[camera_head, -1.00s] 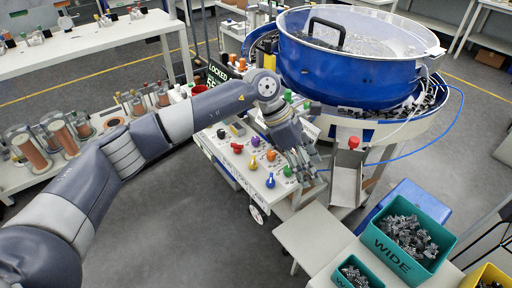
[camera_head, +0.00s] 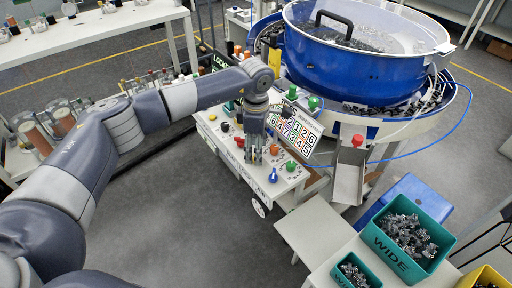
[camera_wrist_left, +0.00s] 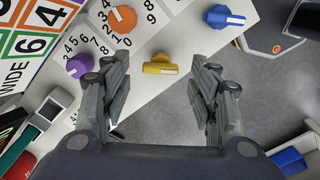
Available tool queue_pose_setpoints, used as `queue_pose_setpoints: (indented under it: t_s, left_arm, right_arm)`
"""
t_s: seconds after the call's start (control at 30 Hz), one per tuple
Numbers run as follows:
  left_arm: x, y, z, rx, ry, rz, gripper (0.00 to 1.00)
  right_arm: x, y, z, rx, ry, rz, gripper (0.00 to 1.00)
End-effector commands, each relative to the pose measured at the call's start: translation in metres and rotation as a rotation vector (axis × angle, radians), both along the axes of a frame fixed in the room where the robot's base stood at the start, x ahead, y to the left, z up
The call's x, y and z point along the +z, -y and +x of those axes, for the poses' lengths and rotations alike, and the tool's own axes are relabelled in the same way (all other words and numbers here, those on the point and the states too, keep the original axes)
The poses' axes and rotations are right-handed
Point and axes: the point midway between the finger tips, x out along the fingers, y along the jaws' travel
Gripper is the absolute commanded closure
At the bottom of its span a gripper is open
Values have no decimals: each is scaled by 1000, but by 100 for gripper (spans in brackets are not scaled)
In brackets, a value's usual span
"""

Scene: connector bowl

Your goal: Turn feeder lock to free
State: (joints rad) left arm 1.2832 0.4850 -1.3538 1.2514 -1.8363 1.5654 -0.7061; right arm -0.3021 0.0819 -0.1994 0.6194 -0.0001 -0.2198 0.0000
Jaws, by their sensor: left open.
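A control panel (camera_head: 222,135) with several coloured knobs stands in front of the blue bowl feeder (camera_head: 345,65). My left gripper (camera_head: 254,158) points down over the panel's knobs. In the left wrist view my left gripper (camera_wrist_left: 160,82) is open and empty, and a yellow knob (camera_wrist_left: 160,66) shows between and beyond its fingertips. A blue knob (camera_wrist_left: 225,17), an orange knob (camera_wrist_left: 122,19) and a purple knob (camera_wrist_left: 80,65) are around it. The head view shows a blue knob (camera_head: 273,176) and a green knob (camera_head: 291,165). I cannot tell which knob is the feeder lock. My right gripper is not in view.
A number card (camera_head: 294,131) stands at the panel's back edge. A grey chute (camera_head: 350,175) and a green "WIDE" bin (camera_head: 405,240) are to the right. Open floor lies in front.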

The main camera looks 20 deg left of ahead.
Motion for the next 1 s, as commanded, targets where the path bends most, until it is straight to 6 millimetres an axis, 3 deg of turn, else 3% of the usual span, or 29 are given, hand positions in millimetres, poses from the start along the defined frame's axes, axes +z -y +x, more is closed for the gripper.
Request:
queue_pose_setpoints:
  t_s: [0.17, 0.43, 0.63, 1.0]
  left_arm:
    - [-12, 0, 0, 0, 0, 1, 45]
    - [-14, 0, 0, 0, 0, 0, 45]
    - [-14, 0, 0, 0, 0, 0, 88]
    - [-15, 0, 0, 28, 1, -1, 89]
  right_arm:
    - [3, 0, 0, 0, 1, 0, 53]
    - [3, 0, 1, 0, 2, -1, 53]
    - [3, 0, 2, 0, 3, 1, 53]
    - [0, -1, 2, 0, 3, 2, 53]
